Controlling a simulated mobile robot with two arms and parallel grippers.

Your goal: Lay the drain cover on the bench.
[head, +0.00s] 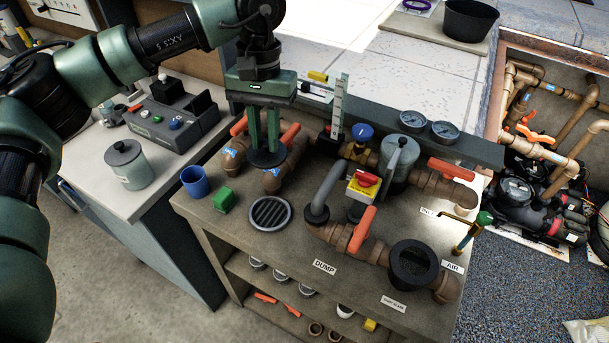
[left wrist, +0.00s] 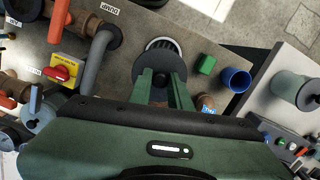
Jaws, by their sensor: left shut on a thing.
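A dark round disc (head: 267,160), which looks like the drain cover, is at the fingertips of my left gripper (head: 265,148). The gripper is shut on it, seemingly by a small raised part in its middle. The disc also shows in the left wrist view (left wrist: 158,62), between the fingers (left wrist: 158,82). It looks roughly level and above the bench top; the exact gap is hard to judge. The bench (head: 285,250) has a round slotted grate (head: 270,213) with a pale rim, nearer the front edge than the disc. My right gripper is not in view.
A green block (head: 223,200) and blue cup (head: 195,181) stand left of the grate. Pipes with orange handles (head: 362,229) crowd the bench behind and right of it. A grey hose (head: 327,190) rises close on the right. Bare bench lies in front of the grate.

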